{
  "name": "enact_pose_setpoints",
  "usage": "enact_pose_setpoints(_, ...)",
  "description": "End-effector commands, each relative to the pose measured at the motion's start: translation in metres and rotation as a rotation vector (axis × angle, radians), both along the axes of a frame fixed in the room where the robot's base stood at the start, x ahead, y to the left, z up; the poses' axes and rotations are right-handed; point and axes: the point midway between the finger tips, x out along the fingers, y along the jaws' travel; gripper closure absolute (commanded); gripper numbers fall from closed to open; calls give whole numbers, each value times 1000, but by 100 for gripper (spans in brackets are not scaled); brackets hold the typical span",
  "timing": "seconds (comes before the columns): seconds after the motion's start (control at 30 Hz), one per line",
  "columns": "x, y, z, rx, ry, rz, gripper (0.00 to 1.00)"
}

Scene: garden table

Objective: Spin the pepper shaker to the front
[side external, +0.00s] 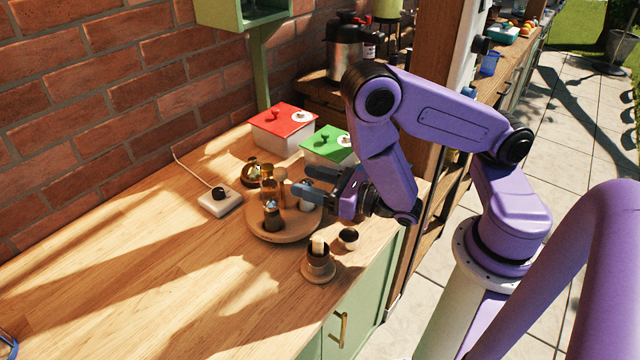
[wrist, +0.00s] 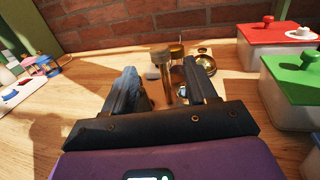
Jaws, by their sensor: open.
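A round wooden turntable (side external: 262,229) stands on the counter with several small containers on it. An amber bottle-like container (side external: 267,190) stands towards its back left. A small dark-bottomed shaker (side external: 271,217) stands at its front left. A pale container (side external: 306,201) stands at its right, partly behind my gripper. I cannot tell for sure which is the pepper shaker. My gripper (side external: 302,181) is open over the turntable's right back side, fingers pointing left. In the wrist view, my gripper (wrist: 160,80) has a tall brown-capped cylinder (wrist: 163,62) showing between its fingers; contact cannot be told.
A white box with a black knob (side external: 219,203) sits left. Red-lidded (side external: 284,126) and green-lidded (side external: 326,146) containers stand behind.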

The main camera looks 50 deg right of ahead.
Motion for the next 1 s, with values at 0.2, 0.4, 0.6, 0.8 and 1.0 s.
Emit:
enact_pose_setpoints(0.2, -13, -3, 0, -1, 0, 0, 43)
enact_pose_setpoints(0.4, -18, -4, 0, -1, -1, 0, 43)
enact_pose_setpoints(0.6, -18, -4, 0, -1, -1, 0, 43)
enact_pose_setpoints(0.8, -17, -6, 0, 0, -4, -13, 76)
enact_pose_setpoints(1.0, 6, -51, 11, 8, -51, -255, 100)
